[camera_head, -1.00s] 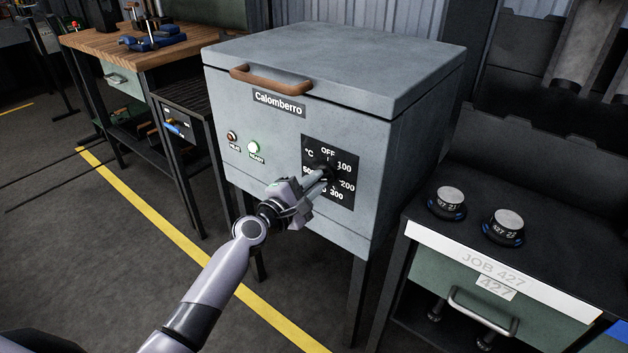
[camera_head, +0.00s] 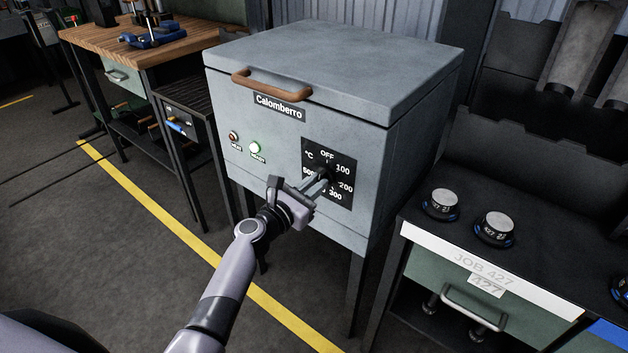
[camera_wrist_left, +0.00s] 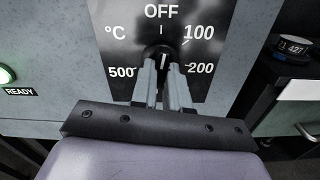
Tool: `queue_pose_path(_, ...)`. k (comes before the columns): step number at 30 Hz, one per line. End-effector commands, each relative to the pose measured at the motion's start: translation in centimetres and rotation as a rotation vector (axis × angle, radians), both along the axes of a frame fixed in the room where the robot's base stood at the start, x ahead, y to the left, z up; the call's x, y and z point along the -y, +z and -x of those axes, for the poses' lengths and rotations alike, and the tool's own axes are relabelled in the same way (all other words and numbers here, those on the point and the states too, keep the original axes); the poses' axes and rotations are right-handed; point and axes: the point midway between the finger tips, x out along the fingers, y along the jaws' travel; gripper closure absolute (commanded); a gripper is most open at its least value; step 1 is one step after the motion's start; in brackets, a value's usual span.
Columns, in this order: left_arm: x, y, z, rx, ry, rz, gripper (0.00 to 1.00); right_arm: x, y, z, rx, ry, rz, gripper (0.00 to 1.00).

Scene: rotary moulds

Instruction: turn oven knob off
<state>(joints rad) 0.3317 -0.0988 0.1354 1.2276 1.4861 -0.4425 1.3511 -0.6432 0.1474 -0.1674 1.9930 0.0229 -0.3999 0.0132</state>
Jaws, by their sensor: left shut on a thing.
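The grey oven (camera_head: 300,110) stands in the middle of the head view with its lid closed. Its black dial plate (camera_head: 343,190) reads OFF at the top, then 100, 200, 300 and 500. The black oven knob (camera_head: 323,173) sits at the dial's centre; it also shows in the left wrist view (camera_wrist_left: 159,54), with a white mark that looks near upright, towards OFF. My left gripper (camera_head: 320,180) is shut on the knob, and its two fingers (camera_wrist_left: 163,68) reach it from below in the wrist view. The fingers hide part of the dial. My right gripper is not in view.
A green READY lamp (camera_head: 255,148) is lit beside a dark red lamp (camera_head: 233,136). A brown handle (camera_head: 270,88) juts from the lid. A black bench with round moulds (camera_head: 495,226) stands close at right. A wooden workbench (camera_head: 140,42) stands at left; open floor lies in front.

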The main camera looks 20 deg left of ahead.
Motion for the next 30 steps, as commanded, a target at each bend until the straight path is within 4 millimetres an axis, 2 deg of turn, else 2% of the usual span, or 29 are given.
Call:
queue_pose_path(12, 0.04, 0.03, 0.02, -0.056, -0.001, 0.154, 1.00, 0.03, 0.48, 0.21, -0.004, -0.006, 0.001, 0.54)
queue_pose_path(27, 0.06, -0.03, 0.01, -0.062, 0.000, 0.172, 1.00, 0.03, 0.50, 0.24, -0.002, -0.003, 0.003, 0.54)
queue_pose_path(28, 0.06, -0.03, 0.01, -0.062, 0.000, 0.172, 0.79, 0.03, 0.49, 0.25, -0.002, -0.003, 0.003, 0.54)
queue_pose_path(30, 0.06, -0.03, 0.01, -0.062, 0.000, 0.171, 0.60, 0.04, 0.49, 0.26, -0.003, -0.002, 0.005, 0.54)
